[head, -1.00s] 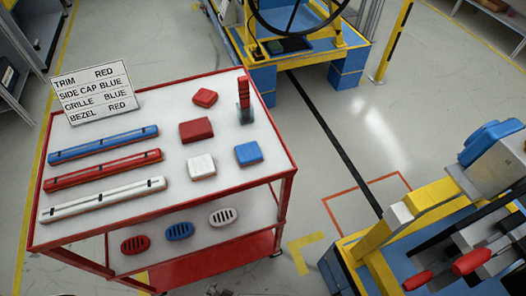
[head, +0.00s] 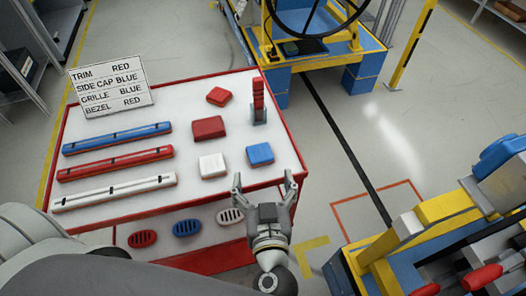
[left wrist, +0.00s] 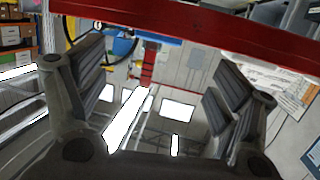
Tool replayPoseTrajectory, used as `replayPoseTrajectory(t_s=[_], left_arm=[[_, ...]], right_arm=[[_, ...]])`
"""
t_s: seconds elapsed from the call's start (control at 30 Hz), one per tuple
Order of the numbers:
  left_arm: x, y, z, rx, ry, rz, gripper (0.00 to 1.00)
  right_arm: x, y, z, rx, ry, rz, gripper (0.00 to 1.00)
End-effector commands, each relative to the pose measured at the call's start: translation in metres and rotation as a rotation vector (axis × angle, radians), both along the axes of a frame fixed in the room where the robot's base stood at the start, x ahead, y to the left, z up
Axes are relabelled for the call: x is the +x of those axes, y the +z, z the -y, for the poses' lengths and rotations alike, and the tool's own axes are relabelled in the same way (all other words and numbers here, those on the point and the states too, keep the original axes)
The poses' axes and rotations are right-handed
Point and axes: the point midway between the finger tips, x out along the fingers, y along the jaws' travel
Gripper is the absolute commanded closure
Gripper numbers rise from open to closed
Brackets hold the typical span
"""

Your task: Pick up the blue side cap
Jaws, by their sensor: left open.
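The blue side cap (head: 260,153), a small blue square block, lies on the white top of the red cart near its front right corner. My left gripper (head: 263,181) is open and empty at the cart's front edge, just in front of the blue cap and apart from it. In the left wrist view its two fingers (left wrist: 157,88) are spread with nothing between them, and the cap cannot be made out there. My right gripper is not in view.
A white cap (head: 213,165) lies left of the blue one, and red blocks (head: 209,128) behind. A red stack in a holder (head: 258,103) stands at the back right. The cart's red rim (left wrist: 180,22) crosses the wrist view. Grilles (head: 187,227) lie on the lower shelf.

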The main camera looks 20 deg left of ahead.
Motion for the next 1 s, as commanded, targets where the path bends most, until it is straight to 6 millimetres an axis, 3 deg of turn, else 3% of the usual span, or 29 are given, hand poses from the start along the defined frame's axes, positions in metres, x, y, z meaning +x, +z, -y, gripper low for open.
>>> replayPoseTrajectory(t_s=[0.1,0.37,0.63,0.97,1.0], left_arm=[[0.019,0.000,-0.007,0.004,-0.001,0.002,0.14],[0.039,-0.006,-0.016,0.003,-0.003,0.000,0.14],[0.074,-0.014,-0.030,0.004,-0.003,0.000,0.14],[0.080,-0.020,-0.033,0.000,-0.002,-0.003,0.14],[0.079,-0.020,-0.033,0.000,-0.002,-0.004,0.19]], right_arm=[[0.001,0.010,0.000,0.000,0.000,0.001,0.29],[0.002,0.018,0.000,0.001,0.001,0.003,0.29],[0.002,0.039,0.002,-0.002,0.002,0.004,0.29],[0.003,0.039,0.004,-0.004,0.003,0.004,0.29],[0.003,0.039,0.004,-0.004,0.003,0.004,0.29]])
